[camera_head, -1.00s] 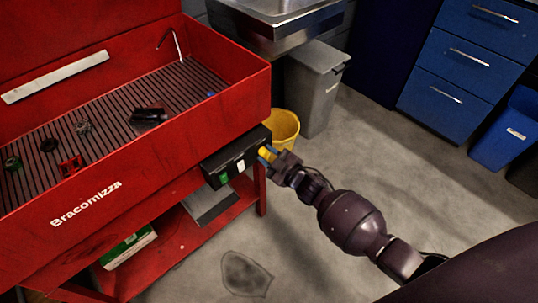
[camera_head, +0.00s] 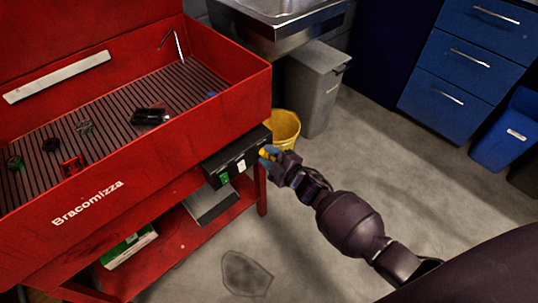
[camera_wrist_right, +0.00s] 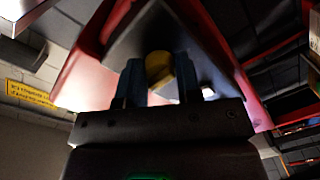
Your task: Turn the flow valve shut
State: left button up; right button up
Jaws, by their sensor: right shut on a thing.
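The flow valve is a yellow knob (camera_head: 264,154) on the right end of a black control box (camera_head: 236,160) under the red wash basin. My right gripper (camera_head: 268,154) is at that end of the box, its fingers shut on the yellow knob. In the right wrist view the knob (camera_wrist_right: 158,68) shows between the two blue-grey fingers (camera_wrist_right: 158,82), in front of the dark box. The fingers partly hide the knob in the head view. My left gripper is not in view.
The red basin (camera_head: 200,118) holds several small parts and a bent spout. A yellow bucket (camera_head: 284,130) and a grey bin (camera_head: 318,88) stand just behind my right gripper.

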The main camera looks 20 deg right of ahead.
jog(key=o, duration=0.9)
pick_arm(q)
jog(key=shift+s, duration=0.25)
pick_arm(e)
jog(key=shift+s, duration=0.1)
pick_arm(q)
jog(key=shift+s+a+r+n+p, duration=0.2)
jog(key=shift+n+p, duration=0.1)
jog(key=shift+p, duration=0.7)
pick_arm(e)
jog(key=v, duration=1)
jog(key=shift+s+d, duration=0.2)
jog(key=shift+s, duration=0.1)
